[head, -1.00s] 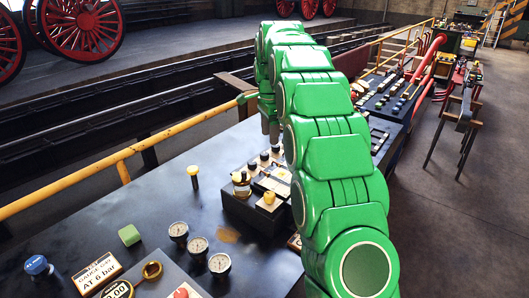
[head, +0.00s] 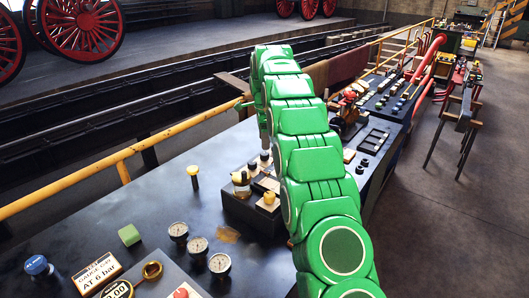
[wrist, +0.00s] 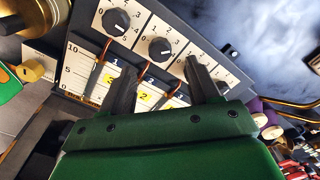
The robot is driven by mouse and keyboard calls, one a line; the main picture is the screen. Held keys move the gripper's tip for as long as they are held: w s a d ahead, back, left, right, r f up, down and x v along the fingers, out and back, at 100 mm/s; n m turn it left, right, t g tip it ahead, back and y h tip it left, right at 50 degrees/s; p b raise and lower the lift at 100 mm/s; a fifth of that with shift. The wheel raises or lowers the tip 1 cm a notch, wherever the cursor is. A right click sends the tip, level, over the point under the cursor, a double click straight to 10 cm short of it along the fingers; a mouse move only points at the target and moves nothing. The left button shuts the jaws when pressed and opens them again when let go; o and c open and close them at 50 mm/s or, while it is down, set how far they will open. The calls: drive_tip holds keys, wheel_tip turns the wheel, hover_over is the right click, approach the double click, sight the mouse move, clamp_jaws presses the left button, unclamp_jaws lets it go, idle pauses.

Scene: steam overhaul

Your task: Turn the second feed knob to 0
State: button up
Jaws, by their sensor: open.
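In the wrist view a slanted panel carries a row of black feed knobs on white number dials. The second feed knob (wrist: 160,48) is the middle one, with the first feed knob (wrist: 116,21) to its upper left. A third dial (wrist: 219,74) is partly hidden behind the right finger. I cannot read the second knob's setting surely. My gripper (wrist: 162,65) is open, its dark fingers either side of the second knob's column in the picture, tips seeming just below the knob. No contact is visible. In the head view my green arm hides the knobs.
Gauge scales (wrist: 112,77) with copper tubes lie below the knobs. A brass knob (wrist: 30,70) stands at left. In the head view, several round gauges (head: 197,247), a green block (head: 129,235) and a yellow button (head: 193,172) stand on the dark bench; a yellow rail (head: 150,140) runs behind.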

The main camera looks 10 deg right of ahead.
sight(265, 154)
drive_tip(key=shift+f, duration=3.05)
drive_tip(key=c, duration=1)
